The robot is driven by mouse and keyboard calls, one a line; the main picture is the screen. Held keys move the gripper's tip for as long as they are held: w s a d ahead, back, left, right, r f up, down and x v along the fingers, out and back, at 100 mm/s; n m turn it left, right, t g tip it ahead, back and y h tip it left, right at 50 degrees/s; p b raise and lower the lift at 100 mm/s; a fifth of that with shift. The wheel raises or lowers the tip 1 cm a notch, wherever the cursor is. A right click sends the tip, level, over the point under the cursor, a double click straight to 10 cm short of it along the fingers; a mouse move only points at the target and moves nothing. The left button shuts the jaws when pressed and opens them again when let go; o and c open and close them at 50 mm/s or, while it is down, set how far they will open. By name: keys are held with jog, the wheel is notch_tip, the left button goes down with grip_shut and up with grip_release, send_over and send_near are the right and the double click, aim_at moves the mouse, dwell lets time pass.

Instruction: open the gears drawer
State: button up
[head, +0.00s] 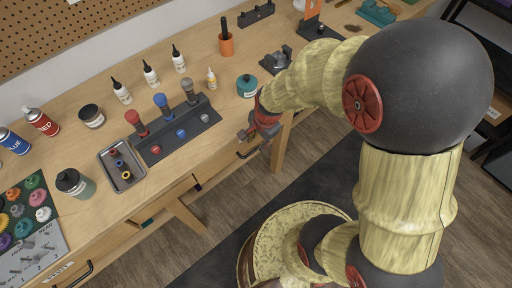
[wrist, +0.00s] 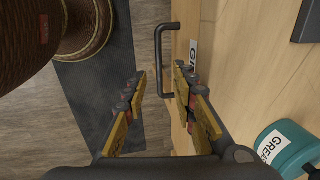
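The drawer front (wrist: 186,110) is in the wooden bench edge and bears a white label (wrist: 193,53), of which only a "G" is readable. Its dark bar handle (wrist: 159,55) stands out from the front in the wrist view. The drawer looks closed. My gripper (wrist: 160,80) is open, with one finger on each side of the handle's lower end in the picture. I cannot tell how deep the handle sits between the fingers, and no contact is clear. In the head view my gripper (head: 262,130) is at the bench's front edge, and it partly hides the drawer.
A teal grease tub (wrist: 288,150) stands on the benchtop near my gripper; it also shows in the head view (head: 247,86). A rack of screwdrivers (head: 178,128) and a metal tray (head: 122,164) lie left. Another drawer handle (head: 76,276) is at lower left. Floor before the bench is free.

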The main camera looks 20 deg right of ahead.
aim_at(255, 149)
jog(key=f, duration=0.2)
jog(key=f+b, duration=0.1)
jog(key=f, duration=0.1)
jog(key=w+f+b, duration=0.1)
jog(key=f, duration=0.1)
jog(key=shift+a, duration=0.15)
jog(key=shift+c, duration=1.2)
jog(key=c, duration=0.4)
grip_shut()
